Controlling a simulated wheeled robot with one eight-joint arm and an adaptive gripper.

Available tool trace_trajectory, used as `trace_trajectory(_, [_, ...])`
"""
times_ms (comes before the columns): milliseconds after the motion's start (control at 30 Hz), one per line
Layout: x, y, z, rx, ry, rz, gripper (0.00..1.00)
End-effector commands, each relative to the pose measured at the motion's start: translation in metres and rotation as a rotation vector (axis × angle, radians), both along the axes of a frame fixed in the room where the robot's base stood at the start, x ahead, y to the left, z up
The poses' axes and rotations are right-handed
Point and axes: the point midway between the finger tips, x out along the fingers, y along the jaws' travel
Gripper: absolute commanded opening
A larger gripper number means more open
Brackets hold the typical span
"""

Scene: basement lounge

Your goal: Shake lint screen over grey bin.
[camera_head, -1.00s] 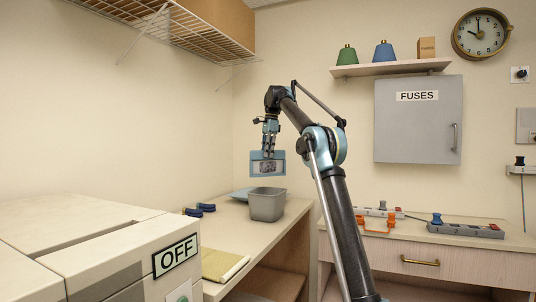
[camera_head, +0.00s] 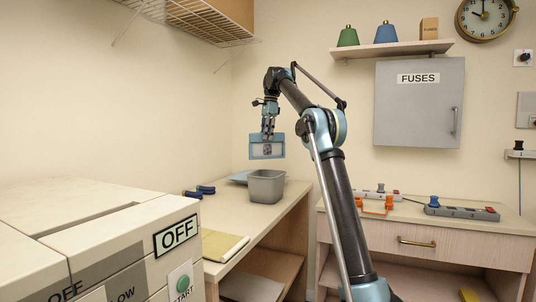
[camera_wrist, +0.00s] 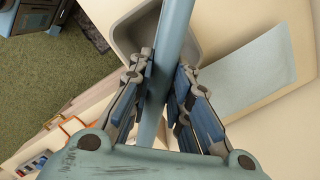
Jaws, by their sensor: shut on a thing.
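The lint screen (camera_head: 279,151) is a small blue-framed panel with a grey patch in its middle. My gripper (camera_head: 268,133) is shut on its top edge and holds it upright above the grey bin (camera_head: 266,187). The bin is an open-topped tub standing on the wooden counter, with clear air between it and the screen. In the wrist view the screen's blue edge (camera_wrist: 172,40) runs between the fingers of my gripper (camera_wrist: 160,80), with the bin's rim (camera_wrist: 122,35) behind it. The bin's inside is mostly hidden.
A light blue sheet (camera_head: 238,177) lies behind the bin. Dark blue clips (camera_head: 199,190) and a yellow cloth (camera_head: 222,245) lie on the counter (camera_head: 262,222). A beige machine marked OFF (camera_head: 120,235) fills the lower left. A wire shelf (camera_head: 195,18) hangs above.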

Motion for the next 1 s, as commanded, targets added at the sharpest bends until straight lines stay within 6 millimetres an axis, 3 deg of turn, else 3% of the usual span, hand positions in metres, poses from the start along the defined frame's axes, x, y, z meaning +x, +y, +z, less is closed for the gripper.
trace_trajectory(67, [0.000, 0.000, -0.019, 0.000, 0.000, 0.000, 0.00])
trace_trajectory(133, [0.000, 0.001, -0.022, 0.000, 0.000, 0.001, 0.00])
trace_trajectory(300, [0.002, 0.001, 0.015, 0.000, 0.000, 0.001, 0.00])
trace_trajectory(433, [0.000, 0.001, 0.025, 0.000, 0.000, 0.001, 0.00])
trace_trajectory(667, [0.000, 0.001, -0.021, 0.000, 0.000, 0.001, 0.00])
trace_trajectory(1000, [0.000, 0.001, -0.021, 0.000, 0.000, 0.001, 0.00])
